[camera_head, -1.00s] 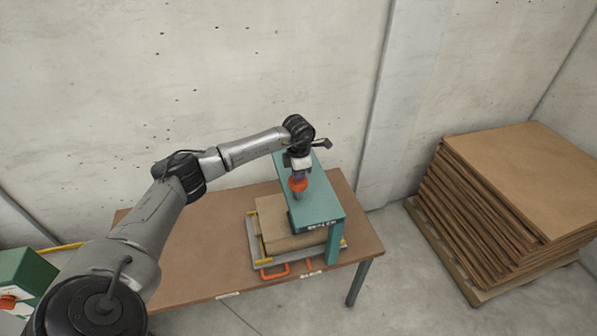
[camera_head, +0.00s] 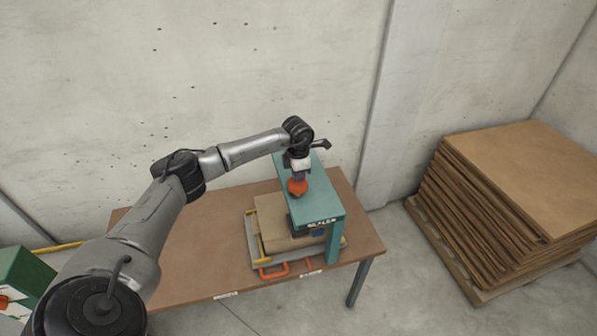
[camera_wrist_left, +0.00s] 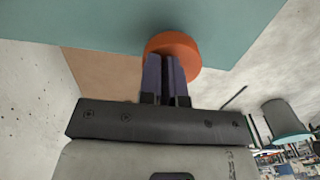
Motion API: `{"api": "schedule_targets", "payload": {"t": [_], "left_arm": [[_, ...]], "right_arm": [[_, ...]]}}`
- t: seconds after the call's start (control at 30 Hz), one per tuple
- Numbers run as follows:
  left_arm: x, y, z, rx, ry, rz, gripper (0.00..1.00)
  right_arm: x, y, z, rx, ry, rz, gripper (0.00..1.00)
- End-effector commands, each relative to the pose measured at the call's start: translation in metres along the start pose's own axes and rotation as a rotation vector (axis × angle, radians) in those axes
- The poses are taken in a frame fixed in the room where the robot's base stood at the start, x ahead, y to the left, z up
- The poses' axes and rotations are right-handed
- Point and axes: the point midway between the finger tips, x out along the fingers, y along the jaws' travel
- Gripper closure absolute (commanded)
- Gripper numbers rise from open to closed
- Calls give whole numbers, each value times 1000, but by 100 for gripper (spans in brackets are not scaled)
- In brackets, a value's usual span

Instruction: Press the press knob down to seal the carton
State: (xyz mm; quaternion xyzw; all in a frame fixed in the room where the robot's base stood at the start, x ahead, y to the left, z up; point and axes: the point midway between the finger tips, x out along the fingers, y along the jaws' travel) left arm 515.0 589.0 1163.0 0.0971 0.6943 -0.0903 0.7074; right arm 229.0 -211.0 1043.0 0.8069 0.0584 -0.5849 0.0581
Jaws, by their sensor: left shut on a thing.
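The orange press knob (camera_head: 297,188) sits low on top of the teal sealer (camera_head: 318,200), with no shaft showing under it. My left gripper (camera_head: 298,178) is over the knob from above, its fingers close together and shut on it. In the left wrist view the dark fingers (camera_wrist_left: 165,75) meet the orange knob (camera_wrist_left: 175,48), and their exact hold is partly hidden. The brown carton (camera_head: 272,215) lies under the sealer's arm on a grey tray (camera_head: 257,255). A dark press head (camera_head: 299,230) shows below the arm, at the carton's top; contact is hard to tell.
The sealer stands on a brown table (camera_head: 190,265). An orange handle (camera_head: 273,270) is at the tray's front. A stack of brown sheets (camera_head: 500,210) on a pallet stands to the right. A green box (camera_head: 22,275) is at lower left. The table's left part is clear.

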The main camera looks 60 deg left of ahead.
Motion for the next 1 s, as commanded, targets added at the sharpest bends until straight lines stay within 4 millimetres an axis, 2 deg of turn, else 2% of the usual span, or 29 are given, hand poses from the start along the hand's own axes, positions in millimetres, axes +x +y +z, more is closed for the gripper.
{"api": "schedule_targets", "payload": {"t": [0.03, 0.07, 0.27, 0.37, 0.5, 0.7, 1.0], "left_arm": [[6, -4, -3, 4, 19, -7, 100], [2, -3, -3, 3, 18, -7, 100], [-43, 5, -6, -9, 3, 2, 100], [-57, 7, -4, -10, -4, 4, 100], [-88, 7, -4, -10, -5, 6, 100], [-120, 7, -4, -10, -5, 4, 100], [-142, 7, -4, -11, -3, 3, 100]], "right_arm": [[-4, 0, -1, -1, 0, 1, 57], [-6, 1, -2, -2, 0, 1, 57], [-31, 4, -9, -10, -2, 8, 57], [-23, 4, -6, -12, 2, 9, 57], [-16, 4, -4, -10, -3, 8, 57], [-12, 3, -3, -7, -3, 6, 57], [-11, 0, -3, 0, -1, 0, 57]]}}
